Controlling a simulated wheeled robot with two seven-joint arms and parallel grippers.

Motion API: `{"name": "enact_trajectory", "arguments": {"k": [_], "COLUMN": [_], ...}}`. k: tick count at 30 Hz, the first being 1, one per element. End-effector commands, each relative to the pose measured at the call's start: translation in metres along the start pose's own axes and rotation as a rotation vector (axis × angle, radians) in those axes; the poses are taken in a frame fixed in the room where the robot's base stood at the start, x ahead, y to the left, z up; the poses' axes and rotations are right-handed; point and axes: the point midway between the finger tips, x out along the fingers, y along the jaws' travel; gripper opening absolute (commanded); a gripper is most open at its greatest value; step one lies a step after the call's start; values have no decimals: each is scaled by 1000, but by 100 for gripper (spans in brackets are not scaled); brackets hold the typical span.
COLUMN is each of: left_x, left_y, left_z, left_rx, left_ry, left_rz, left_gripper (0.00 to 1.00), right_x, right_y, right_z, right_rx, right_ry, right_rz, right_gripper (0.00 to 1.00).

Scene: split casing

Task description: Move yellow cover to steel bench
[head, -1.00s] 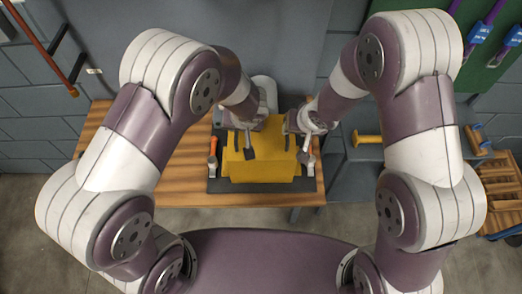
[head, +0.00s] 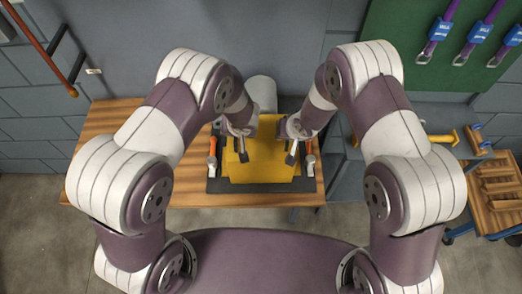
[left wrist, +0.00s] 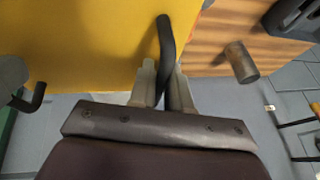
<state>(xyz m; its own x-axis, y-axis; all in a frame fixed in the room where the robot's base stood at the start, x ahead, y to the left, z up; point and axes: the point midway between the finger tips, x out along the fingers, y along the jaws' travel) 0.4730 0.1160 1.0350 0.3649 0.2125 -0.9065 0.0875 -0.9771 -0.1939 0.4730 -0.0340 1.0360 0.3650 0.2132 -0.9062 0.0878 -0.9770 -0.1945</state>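The yellow cover (head: 270,168) lies over a dark mat on the wooden bench, in the middle of the head view. It fills the upper left of the left wrist view (left wrist: 80,40). My left gripper (left wrist: 163,75) has its two pale fingers close on either side of a black bent handle (left wrist: 166,35) at the cover, and looks shut on it. In the head view my left gripper (head: 243,152) is at the cover's left part. My right gripper (head: 291,156) is at its right part; its fingers are too small to read. The steel bench on the right is mostly hidden by my right arm.
Orange-handled clamps stand left (head: 212,158) and right (head: 310,160) of the cover. A wooden rack (head: 497,190) stands at far right. A grey rounded object (head: 262,92) is behind the cover.

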Motion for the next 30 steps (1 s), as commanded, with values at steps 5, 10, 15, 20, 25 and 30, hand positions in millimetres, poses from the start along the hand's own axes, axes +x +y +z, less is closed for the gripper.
{"name": "enact_trajectory", "arguments": {"k": [5, 10, 15, 20, 25, 30], "left_x": [0, 0, 0, 0, 0, -1], "left_y": [0, 0, 0, 0, 0, 0], "left_z": [0, 0, 0, 0, 0, -1], "left_rx": [0, 0, 0, 0, 0, 0], "left_ry": [0, 0, 1, 1, 1, 1], "left_rz": [-1, -1, -1, -1, -1, -1], "left_gripper": [0, 0, 0, 0, 0, 0], "right_x": [0, 0, 0, 0, 0, 0], "right_y": [0, 0, 0, 0, 0, 0], "right_z": [0, 0, 0, 0, 0, -1], "right_rx": [0, 0, 0, 1, 1, 1], "right_ry": [0, 0, 1, 1, 1, 1], "right_rz": [0, 0, 0, 0, 0, 0], "right_gripper": [0, 0, 0, 0, 0, 0]}}
